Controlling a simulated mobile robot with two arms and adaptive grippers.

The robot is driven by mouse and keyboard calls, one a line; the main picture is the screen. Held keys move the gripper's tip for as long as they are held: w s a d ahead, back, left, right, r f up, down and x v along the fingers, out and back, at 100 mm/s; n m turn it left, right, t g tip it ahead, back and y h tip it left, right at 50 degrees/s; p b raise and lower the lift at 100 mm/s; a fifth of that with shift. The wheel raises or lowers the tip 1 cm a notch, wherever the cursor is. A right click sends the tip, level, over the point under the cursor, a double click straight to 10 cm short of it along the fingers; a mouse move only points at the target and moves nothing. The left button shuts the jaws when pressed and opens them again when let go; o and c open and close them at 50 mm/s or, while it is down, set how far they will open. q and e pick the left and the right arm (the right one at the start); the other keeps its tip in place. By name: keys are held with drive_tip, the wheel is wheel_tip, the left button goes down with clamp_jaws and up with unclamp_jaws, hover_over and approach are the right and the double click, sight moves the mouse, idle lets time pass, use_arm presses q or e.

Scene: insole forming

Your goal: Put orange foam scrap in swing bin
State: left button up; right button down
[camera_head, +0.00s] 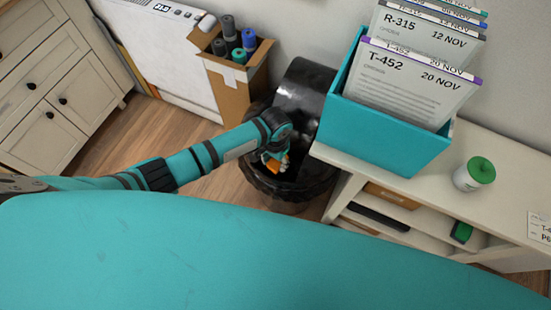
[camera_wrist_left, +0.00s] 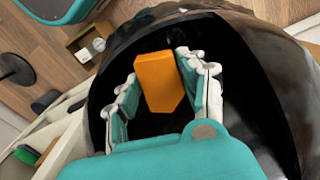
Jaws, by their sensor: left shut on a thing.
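The black swing bin (camera_head: 303,90) stands on the floor between the cardboard box and the white shelf unit, with its dark opening facing me. In the left wrist view the bin's rim (camera_wrist_left: 262,75) curves around the dark opening. My left gripper (camera_head: 276,162) reaches in from the left and is at the bin's opening. It is shut on the orange foam scrap (camera_wrist_left: 160,82), a small block with a tapered end, held between the fingers against the dark inside of the bin. The scrap shows only in part in the head view (camera_head: 271,163). My right gripper is not in view.
A cardboard box (camera_head: 232,92) with rolled items stands left of the bin. A teal file box (camera_head: 378,138) with labelled folders and a green-lidded jar (camera_head: 474,174) sit on the white shelf unit (camera_head: 405,180) at the right. A teal surface (camera_head: 230,255) fills the foreground.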

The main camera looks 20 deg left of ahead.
use_arm(q)
drive_tip(key=o, duration=0.8)
drive_tip(key=shift+o, duration=0.2)
drive_tip(key=shift+r, duration=0.1)
wheel_tip(320, 180, up, 12)
idle(0.5)
